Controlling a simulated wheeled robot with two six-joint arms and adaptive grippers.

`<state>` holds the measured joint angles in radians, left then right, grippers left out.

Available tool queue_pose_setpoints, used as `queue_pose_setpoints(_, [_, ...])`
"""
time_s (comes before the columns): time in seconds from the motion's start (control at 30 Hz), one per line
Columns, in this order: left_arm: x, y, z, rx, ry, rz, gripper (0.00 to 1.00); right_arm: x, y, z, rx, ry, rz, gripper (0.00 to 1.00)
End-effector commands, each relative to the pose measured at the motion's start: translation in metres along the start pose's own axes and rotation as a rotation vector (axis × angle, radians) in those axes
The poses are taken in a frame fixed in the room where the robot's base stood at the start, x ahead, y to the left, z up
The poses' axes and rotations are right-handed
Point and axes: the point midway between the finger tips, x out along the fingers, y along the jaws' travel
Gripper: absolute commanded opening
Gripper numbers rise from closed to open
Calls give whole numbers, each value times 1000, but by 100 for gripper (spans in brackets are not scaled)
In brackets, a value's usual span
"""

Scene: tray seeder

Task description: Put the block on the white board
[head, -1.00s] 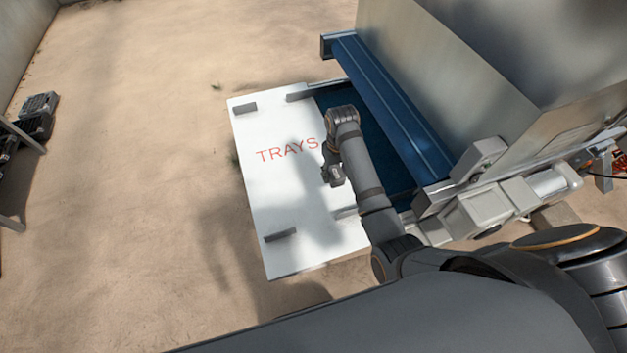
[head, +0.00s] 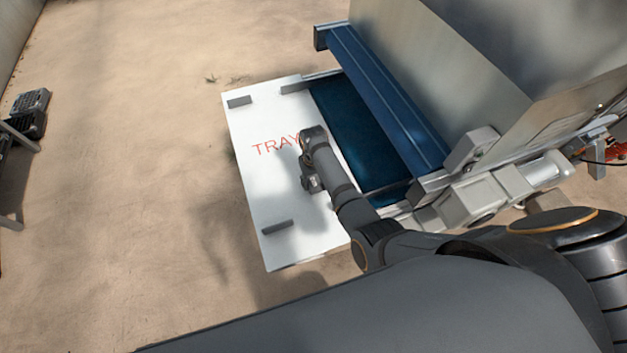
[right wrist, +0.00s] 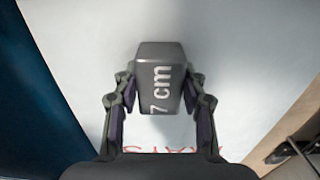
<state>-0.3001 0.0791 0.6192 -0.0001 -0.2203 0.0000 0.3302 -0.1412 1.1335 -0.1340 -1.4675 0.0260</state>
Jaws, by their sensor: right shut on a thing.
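The white board (head: 262,205) lies beside the seeder's blue belt and carries red "TRAYS" lettering, partly covered by my right arm. In the right wrist view my right gripper (right wrist: 160,95) is shut on a dark grey block (right wrist: 160,62) marked "7 cm". The white board (right wrist: 215,45) fills most of the background behind the block. In the head view the right gripper (head: 312,184) is over the board, to the right of its middle. I cannot tell whether the block touches the board. My left gripper is not in view.
Small grey stops (head: 239,101) and (head: 277,227) stand on the board near its corners. The blue belt (head: 350,125) and the metal seeder housing (head: 440,60) are close on the right. Sandy floor (head: 130,180) is open on the left.

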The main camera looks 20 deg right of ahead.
Motion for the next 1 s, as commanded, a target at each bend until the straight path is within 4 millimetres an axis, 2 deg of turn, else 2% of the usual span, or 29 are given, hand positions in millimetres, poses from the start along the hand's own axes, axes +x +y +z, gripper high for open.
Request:
queue_pose_setpoints(0.07, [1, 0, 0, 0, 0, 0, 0, 2, 0, 0, 0, 0, 0, 4])
queue_pose_setpoints(0.1, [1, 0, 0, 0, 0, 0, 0, 3, 0, 0, 0, 0, 0, 43])
queue_pose_setpoints(0.27, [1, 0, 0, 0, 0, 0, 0, 2, 0, 0, 0, 0, 0, 64])
queue_pose_setpoints(0.53, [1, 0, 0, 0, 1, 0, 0, 2, 0, 0, 0, 0, 0, 64])
queue_pose_setpoints(0.67, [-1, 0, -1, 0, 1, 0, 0, -8, 0, -1, 0, 2, 0, 64])
queue_pose_setpoints(1.0, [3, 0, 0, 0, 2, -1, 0, -85, 0, -1, 0, 4, -1, 64])
